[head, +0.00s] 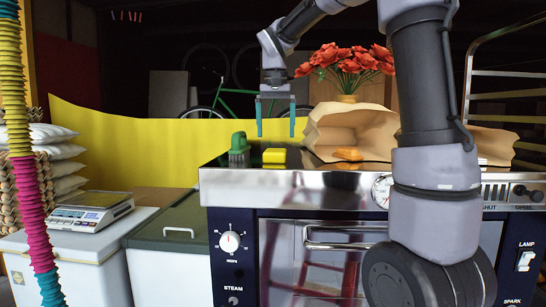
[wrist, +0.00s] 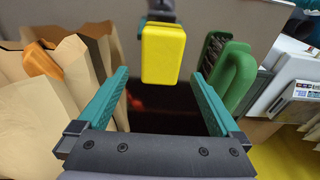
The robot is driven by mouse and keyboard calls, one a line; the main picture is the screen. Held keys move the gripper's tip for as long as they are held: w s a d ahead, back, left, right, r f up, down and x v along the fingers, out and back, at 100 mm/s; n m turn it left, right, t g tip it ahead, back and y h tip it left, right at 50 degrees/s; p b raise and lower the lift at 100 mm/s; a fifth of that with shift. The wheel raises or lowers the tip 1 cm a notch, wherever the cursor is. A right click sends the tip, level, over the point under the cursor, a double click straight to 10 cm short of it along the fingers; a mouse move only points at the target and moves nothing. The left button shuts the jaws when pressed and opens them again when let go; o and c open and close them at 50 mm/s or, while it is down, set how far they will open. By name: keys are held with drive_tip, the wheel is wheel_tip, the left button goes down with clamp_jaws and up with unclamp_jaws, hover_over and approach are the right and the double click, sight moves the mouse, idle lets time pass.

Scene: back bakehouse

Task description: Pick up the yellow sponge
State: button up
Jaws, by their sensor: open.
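The yellow sponge (head: 274,156) lies on the dark top of the oven, near its front edge. My gripper (head: 275,126) is above the oven top, pointing down, with its two teal fingers apart and nothing between them. In the head view the sponge shows just below the fingertips. In the wrist view the yellow sponge (wrist: 163,53) is at the upper middle, beyond the gap between the open fingers (wrist: 160,95). The sponge is in full view and looks clear of the fingers.
A green brush (head: 239,148) stands close left of the sponge in the head view. To the right are paper bags (head: 350,130) and an orange item (head: 348,154). Red flowers (head: 345,65) stand behind the bags. A scale (head: 92,212) sits on a white chest at left.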

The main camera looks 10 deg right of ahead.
sight(275, 150)
drive_tip(key=shift+w+f, duration=0.15)
drive_tip(key=shift+f, duration=1.2)
drive_tip(key=shift+w+f, duration=0.15)
drive_tip(key=shift+f, duration=1.15)
drive_tip(key=c, duration=1.1)
drive_tip(key=shift+r, duration=5.05)
drive_tip(key=shift+c, duration=0.3)
